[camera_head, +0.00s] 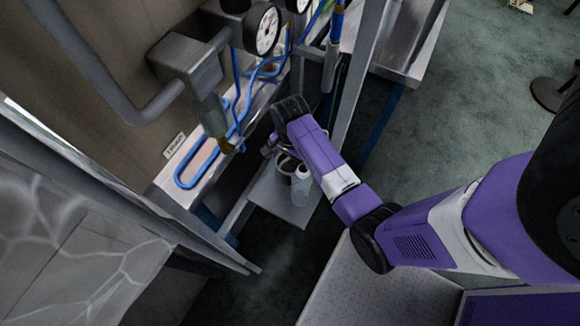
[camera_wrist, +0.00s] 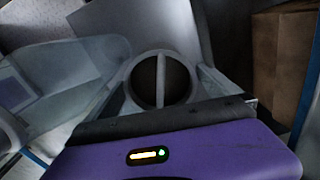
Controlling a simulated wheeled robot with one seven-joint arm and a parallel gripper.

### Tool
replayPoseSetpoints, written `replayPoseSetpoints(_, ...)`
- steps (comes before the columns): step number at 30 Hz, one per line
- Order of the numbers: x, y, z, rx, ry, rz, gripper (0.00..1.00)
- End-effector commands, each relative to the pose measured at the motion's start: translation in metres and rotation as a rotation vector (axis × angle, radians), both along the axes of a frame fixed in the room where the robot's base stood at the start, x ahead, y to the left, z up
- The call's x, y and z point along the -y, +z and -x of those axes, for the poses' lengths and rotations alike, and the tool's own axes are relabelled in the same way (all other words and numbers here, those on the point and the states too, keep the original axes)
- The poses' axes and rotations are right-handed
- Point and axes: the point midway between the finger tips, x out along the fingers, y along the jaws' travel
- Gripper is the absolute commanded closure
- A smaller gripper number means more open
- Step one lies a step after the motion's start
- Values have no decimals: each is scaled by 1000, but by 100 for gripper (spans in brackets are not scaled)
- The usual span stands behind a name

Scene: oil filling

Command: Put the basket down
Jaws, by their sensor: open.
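The basket (camera_wrist: 175,82) shows in the wrist view as a round, dark-mouthed container with a pale rim and a thin handle across its opening. In the head view the basket (camera_head: 284,167) stands on a low grey shelf (camera_head: 268,196), partly hidden by my arm and a bottle. My gripper (camera_head: 271,148) is at the basket's upper part, mostly hidden behind my wrist in the head view. It is open. In the wrist view its purple body fills the bottom, close to the basket. I cannot tell whether the fingers touch the handle.
A pale translucent bottle (camera_head: 301,188) stands right beside the basket. Blue pipes (camera_head: 200,160), a pressure gauge (camera_head: 266,29) and a metal frame post (camera_head: 358,75) crowd the space above and around. A brown box (camera_wrist: 283,55) is at the right in the wrist view.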

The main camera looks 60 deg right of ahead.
Motion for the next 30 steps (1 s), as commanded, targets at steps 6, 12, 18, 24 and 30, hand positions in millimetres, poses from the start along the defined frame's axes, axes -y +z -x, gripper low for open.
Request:
replayPoseSetpoints(6,0,-22,0,0,0,0,0)
replayPoseSetpoints(12,0,-23,0,1,0,1,0)
replayPoseSetpoints(18,0,-22,0,1,1,1,31)
replayPoseSetpoints(24,0,-22,0,1,1,1,70)
replayPoseSetpoints(30,0,-22,0,2,1,1,70)
